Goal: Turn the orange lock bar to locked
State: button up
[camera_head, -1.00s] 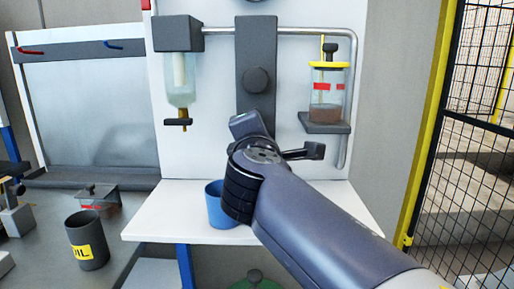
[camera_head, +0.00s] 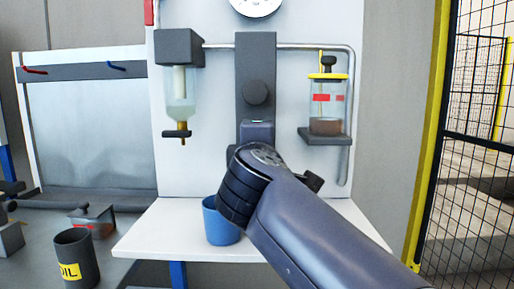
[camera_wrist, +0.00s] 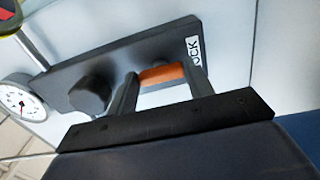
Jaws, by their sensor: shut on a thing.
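The orange lock bar (camera_wrist: 163,74) shows in the wrist view, lying across a dark grey plate (camera_wrist: 140,50) beside a dark knob. My gripper (camera_wrist: 162,78) has a finger at each end of the bar and is shut on it. A white label (camera_wrist: 194,48) on the plate, near the right finger, is partly hidden and reads "OCK". In the head view the plate (camera_head: 256,60) stands upright on the white panel. My wrist hides the bar there.
A clear bottle (camera_head: 181,95) hangs left of the plate, and a yellow-lidded jar (camera_head: 326,105) stands on a bracket at right. A blue cup (camera_head: 220,222) sits on the white shelf (camera_head: 165,235) close to my wrist. A yellow-framed mesh fence (camera_head: 475,150) is at far right.

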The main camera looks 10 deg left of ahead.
jog(key=o, duration=1)
jog(key=shift+s, duration=0.1)
jog(key=v, duration=1)
jog(key=shift+s, duration=0.35)
jog(key=x, duration=1.1)
jog(key=shift+d, duration=0.1)
jog(key=shift+s, duration=0.1)
